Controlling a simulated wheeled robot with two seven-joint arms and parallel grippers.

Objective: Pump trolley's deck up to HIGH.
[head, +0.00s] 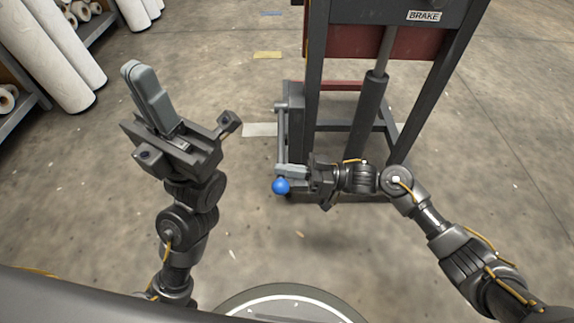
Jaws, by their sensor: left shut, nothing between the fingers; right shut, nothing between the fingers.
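The trolley (312,70) stands at the upper middle, a dark upright frame with a hydraulic cylinder (368,108) and a plate reading BRAKE (423,16). A thin grey pump lever (281,140) hangs at its left side, with a blue ball knob (281,186) at its lower end. My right gripper (281,171) is shut and empty, its fingers pointing left at the lever just above the knob. I cannot tell whether they touch it. My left gripper (132,70) is shut and empty, raised at the left, well apart from the trolley. The deck's height mark is not readable here.
Shelving (18,118) with several white rolls (62,50) stands at the far left. The floor between my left arm and the trolley is clear.

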